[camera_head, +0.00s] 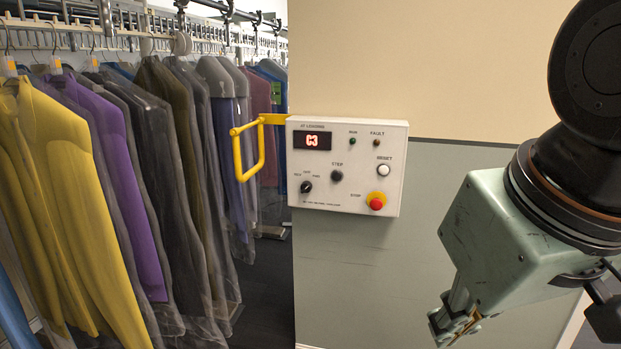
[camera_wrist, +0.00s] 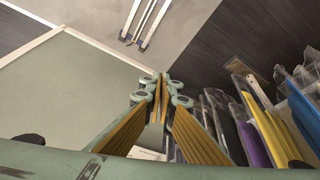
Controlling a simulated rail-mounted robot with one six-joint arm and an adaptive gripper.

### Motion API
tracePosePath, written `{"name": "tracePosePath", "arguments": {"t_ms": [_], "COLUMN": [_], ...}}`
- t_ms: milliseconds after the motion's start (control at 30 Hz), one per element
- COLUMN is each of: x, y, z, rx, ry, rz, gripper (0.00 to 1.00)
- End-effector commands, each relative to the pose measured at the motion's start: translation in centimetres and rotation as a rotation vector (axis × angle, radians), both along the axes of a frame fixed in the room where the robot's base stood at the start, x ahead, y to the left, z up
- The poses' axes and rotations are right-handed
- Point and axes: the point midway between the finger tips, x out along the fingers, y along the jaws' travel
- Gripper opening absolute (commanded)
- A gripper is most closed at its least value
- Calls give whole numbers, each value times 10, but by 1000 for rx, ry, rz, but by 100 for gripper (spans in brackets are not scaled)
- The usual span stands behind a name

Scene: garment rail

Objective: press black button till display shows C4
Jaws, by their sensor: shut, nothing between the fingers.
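A white control box (camera_head: 346,166) is mounted on the wall in the head view. Its small display (camera_head: 312,140) glows red-orange; the characters are too small to read with certainty. The black button (camera_head: 337,176), labelled STEP, sits near the middle of the panel. My gripper (camera_head: 462,325) is at the lower right, below and to the right of the box, well apart from it. In the wrist view my gripper (camera_wrist: 160,85) has its fingers together with nothing between them. The box and button do not show clearly in the wrist view.
The panel also has a black selector knob (camera_head: 306,187), a white reset button (camera_head: 383,170) and a red stop button (camera_head: 376,202). A yellow handle bar (camera_head: 240,153) sticks out at the left beside hanging garments (camera_head: 75,200). The wall area below the box is clear.

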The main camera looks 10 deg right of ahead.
Motion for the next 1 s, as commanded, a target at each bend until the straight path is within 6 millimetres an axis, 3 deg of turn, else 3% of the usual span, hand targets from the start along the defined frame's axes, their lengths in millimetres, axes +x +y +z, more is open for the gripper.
{"name": "tracePosePath", "arguments": {"t_ms": [500, 1000], "x": [137, 270], "y": [-27, -43], "z": [13, 19], "rx": [-127, -251], "ry": [-166, -339], "rz": [119, 276], "gripper": [0, 0]}}
